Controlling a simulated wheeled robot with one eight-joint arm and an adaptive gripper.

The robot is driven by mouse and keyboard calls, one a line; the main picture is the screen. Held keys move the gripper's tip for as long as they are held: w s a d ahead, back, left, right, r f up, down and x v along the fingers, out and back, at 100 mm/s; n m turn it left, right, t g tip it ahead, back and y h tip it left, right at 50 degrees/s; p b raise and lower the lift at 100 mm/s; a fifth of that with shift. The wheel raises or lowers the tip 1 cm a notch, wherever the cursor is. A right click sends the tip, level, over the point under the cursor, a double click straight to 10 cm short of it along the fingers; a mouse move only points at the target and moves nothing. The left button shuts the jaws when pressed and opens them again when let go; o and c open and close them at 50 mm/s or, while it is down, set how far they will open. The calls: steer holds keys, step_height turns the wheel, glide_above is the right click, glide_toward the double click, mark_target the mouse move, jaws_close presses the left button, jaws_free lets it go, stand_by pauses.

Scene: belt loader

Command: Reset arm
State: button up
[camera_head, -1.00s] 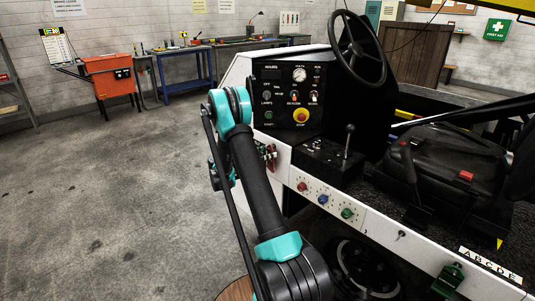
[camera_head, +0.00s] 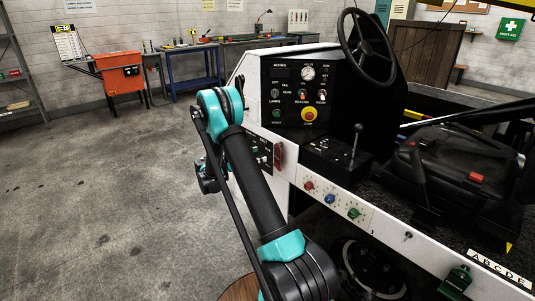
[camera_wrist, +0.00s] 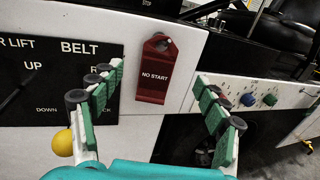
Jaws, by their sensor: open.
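My arm (camera_head: 257,190) reaches out in front of the white belt loader (camera_head: 262,95). My gripper (camera_wrist: 159,73) is open, with green-padded fingers on both sides of the wrist view and nothing between them. In the head view it is mostly hidden behind my arm. A red "NO START" tag (camera_wrist: 155,72) hangs on the loader's side panel, beyond the fingers and apart from them as far as I can tell. The tag also shows in the head view (camera_head: 279,153).
Coloured buttons (camera_head: 330,198) line the loader's side. An orange cabinet (camera_head: 121,73) and blue workbench (camera_head: 195,65) stand at the back. Floor at left is clear.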

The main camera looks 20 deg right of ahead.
steer(key=s+a+r+m+y, duration=0.15)
steer(key=s+m+y, duration=0.25)
steer(key=s, duration=0.4)
steer(key=s+r+m+y, duration=0.2)
steer(key=s+m+y, duration=0.25)
steer(key=s, duration=0.35)
steer(key=s+a+f+m+t+y, duration=0.1)
steer(key=s+a+m+y, duration=0.3)
steer(key=s, duration=0.7)
steer(key=s+a+f+m+t+y, duration=0.1)
steer(key=s+a+f+m+y, duration=0.2)
steer(key=s+a+m+y, duration=0.2)
steer(key=s+a+m, duration=0.1)
steer(key=s+a, duration=0.2)
steer(key=s, duration=0.3)
steer(key=shift+s+f+t, duration=0.2)
steer(key=shift+t, duration=0.1)
steer(key=shift+m+y, duration=0.25)
